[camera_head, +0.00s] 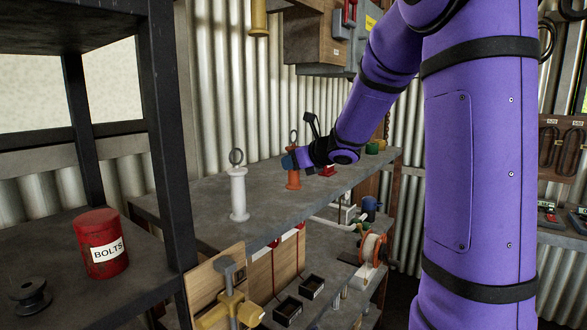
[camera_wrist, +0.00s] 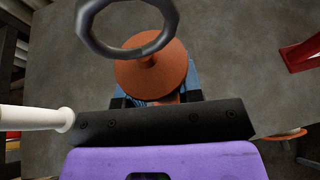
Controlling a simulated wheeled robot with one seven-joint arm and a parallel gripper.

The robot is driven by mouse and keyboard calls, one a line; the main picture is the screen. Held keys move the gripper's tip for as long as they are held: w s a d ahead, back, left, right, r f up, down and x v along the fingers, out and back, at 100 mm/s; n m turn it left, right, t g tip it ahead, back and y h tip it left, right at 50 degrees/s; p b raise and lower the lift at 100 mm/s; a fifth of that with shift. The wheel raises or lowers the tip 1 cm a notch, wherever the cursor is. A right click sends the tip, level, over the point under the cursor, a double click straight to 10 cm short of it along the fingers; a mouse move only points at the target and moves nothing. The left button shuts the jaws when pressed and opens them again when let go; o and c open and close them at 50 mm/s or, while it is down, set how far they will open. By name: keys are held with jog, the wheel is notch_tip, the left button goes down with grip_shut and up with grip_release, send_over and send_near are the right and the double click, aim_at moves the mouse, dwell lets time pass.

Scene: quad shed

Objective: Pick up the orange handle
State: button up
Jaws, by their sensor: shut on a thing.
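The orange handle (camera_head: 293,179) stands upright on the grey shelf, with a dark ring at its top. In the wrist view its round orange top (camera_wrist: 150,72) and grey ring show from above. My gripper (camera_head: 290,162) reaches in from the right and is shut on the handle's shaft below its top. In the wrist view the fingers are mostly hidden under the orange top. Whether the handle's base touches the shelf is hard to tell.
A similar white handle (camera_head: 238,194) stands on the shelf (camera_head: 205,215) to the left. A red object (camera_head: 327,170) lies just right of my gripper, with green and yellow things behind. A red bolts can (camera_head: 101,243) sits on the nearer left shelf.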

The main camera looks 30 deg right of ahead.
jog(key=shift+s+a+r, duration=0.1)
jog(key=shift+s+r, duration=0.1)
jog(key=shift+r, duration=0.3)
jog(key=shift+s+a+r, duration=0.1)
jog(key=shift+s+r, duration=0.1)
jog(key=shift+r, duration=0.25)
jog(key=s+a+r, duration=0.1)
jog(key=s+a, duration=0.4)
jog(key=s, duration=0.9)
jog(key=shift+a+r, duration=0.15)
jog(key=shift+a, duration=0.05)
